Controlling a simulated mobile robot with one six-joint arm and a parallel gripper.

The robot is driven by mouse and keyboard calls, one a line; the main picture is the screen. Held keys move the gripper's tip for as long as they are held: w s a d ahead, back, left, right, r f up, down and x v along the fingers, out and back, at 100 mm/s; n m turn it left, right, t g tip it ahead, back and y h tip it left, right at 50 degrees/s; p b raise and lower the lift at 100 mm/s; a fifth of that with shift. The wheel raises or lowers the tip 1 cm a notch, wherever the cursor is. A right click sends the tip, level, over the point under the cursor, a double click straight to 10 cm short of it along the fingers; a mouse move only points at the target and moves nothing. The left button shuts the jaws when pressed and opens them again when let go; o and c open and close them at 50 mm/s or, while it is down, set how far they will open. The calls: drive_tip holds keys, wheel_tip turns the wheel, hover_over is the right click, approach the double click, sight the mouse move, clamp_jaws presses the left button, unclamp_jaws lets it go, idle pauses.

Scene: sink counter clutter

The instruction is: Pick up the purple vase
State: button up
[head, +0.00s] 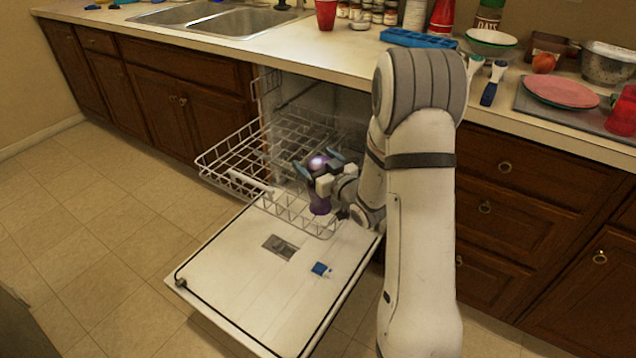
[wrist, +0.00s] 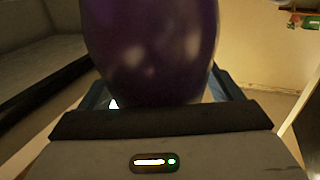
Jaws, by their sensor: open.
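The purple vase (head: 319,203) stands at the open dishwasher's lower rack in the head view, partly hidden behind my gripper (head: 318,170). Its rounded purple body (wrist: 150,50) fills the upper middle of the wrist view, very close to the camera. My gripper's fingers lie on either side of the vase, with blue finger parts showing left and right of it. The jaws are open around the vase. The fingertips are hidden behind the vase in the wrist view, so contact cannot be seen.
The dishwasher door (head: 255,265) is folded down, with a wire rack (head: 235,160) pulled out above it. The counter (head: 340,50) above holds a red cup (head: 326,14), a blue tray (head: 418,39), a red plate (head: 560,91) and a colander (head: 608,63). The floor at left is clear.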

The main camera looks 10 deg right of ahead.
drive_tip(key=c, duration=1.7)
